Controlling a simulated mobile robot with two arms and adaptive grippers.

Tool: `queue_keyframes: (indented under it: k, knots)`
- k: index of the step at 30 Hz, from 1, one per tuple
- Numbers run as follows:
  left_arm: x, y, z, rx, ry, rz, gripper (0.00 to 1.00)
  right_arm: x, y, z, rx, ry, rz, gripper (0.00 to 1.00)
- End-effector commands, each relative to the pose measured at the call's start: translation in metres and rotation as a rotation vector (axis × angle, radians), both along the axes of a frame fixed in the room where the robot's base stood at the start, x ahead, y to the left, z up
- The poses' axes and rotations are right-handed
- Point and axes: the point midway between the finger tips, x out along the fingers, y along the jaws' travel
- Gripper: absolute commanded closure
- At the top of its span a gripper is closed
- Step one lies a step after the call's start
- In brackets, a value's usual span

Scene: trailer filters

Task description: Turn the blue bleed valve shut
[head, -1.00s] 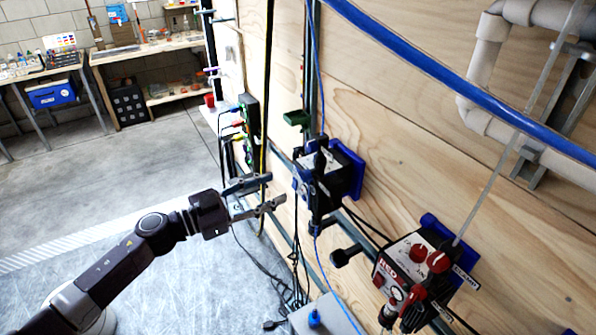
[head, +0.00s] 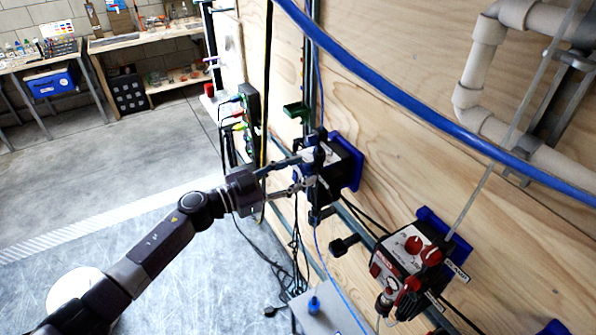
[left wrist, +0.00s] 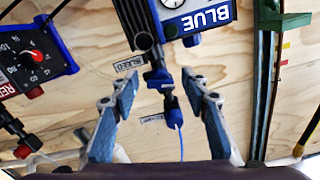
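The blue filter unit (head: 333,170) is a black body on a blue wall bracket, with its face marked BLUE in the left wrist view (left wrist: 208,17). Under it, a dark fitting (left wrist: 157,78) beside a tag reading BLEED (left wrist: 129,64) leads down to a blue end piece (left wrist: 170,102) with a thin blue tube. I take this fitting to be the bleed valve. My left gripper (left wrist: 162,76) is open, its two fingers on either side of the fitting, with visible gaps. In the head view the gripper (head: 306,170) is at the unit's left side. My right gripper is not in view.
A red-marked unit (head: 410,262) hangs lower right on the wooden wall. A thick blue hose (head: 400,98) crosses above. A dark upright post (left wrist: 265,90) stands right of the gripper in the wrist view. Cables hang below; open floor lies left.

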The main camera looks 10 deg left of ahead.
Motion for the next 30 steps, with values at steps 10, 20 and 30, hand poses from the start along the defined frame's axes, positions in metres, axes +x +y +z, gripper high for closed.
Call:
queue_keyframes:
  k: [10,20,30]
  knots:
    - [-0.0001,0.0003,0.0002,0.0,0.0,0.0,0.96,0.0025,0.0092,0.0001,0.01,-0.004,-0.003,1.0]
    - [0.0002,0.0005,-0.0001,0.074,-0.104,0.0,1.0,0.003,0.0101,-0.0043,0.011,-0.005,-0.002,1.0]
    - [0.0005,0.0009,0.0004,0.147,-0.203,0.001,1.0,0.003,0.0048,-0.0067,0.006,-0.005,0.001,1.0]
